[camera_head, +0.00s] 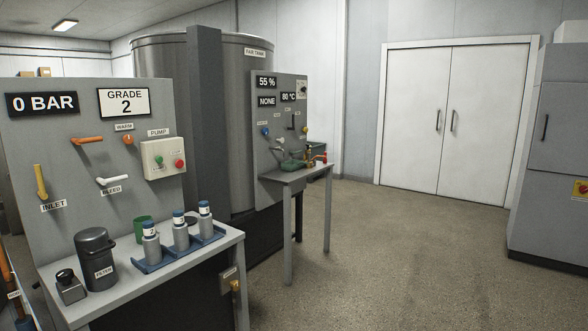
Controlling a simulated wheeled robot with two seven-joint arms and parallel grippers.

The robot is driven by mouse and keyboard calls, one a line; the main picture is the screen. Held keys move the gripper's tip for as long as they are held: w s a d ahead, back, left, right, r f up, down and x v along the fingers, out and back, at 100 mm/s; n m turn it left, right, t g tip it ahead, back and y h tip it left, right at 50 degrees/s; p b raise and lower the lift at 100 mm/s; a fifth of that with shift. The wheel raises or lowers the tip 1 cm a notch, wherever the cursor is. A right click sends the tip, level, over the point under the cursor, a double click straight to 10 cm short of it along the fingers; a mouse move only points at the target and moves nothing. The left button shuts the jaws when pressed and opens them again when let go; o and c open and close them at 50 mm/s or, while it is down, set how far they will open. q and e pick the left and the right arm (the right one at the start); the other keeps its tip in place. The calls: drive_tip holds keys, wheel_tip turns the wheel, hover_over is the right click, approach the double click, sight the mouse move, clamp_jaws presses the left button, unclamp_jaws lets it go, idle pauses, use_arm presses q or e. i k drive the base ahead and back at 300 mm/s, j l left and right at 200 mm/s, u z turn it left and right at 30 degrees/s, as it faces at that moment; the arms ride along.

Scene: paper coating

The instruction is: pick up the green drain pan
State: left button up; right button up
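A green cup-like container (143,229) stands on the near bench, partly hidden behind a bottle. Another dark green thing (317,147) shows behind the far table, mostly hidden. Neither of my grippers is in view.
The near bench (205,259) holds a dark filter canister (95,256) and a blue rack (150,266) with three bottles. A large tank (165,75) stands behind. The floor (410,260) right of the tables is clear, up to white double doors (455,120) and a grey cabinet (550,190).

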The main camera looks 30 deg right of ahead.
sight(298, 165)
drive_tip(key=i+l+z, duration=0.25)
drive_tip(key=i+z, duration=0.2)
drive_tip(key=i, duration=0.15)
drive_tip(key=i+l+z, duration=0.3)
drive_tip(key=i+z, duration=0.15)
drive_tip(key=i, duration=0.15)
drive_tip(key=i+l+z, duration=0.1)
drive_tip(key=i+z, duration=0.35)
drive_tip(key=i, duration=0.15)
drive_tip(key=i+j+z, duration=0.15)
drive_tip(key=i+z, duration=0.3)
drive_tip(key=i, duration=0.15)
drive_tip(key=i+u, duration=0.45)
drive_tip(key=i, duration=0.25)
drive_tip(key=i+l+u, duration=0.15)
drive_tip(key=i+u, duration=0.35)
drive_tip(key=i, duration=0.15)
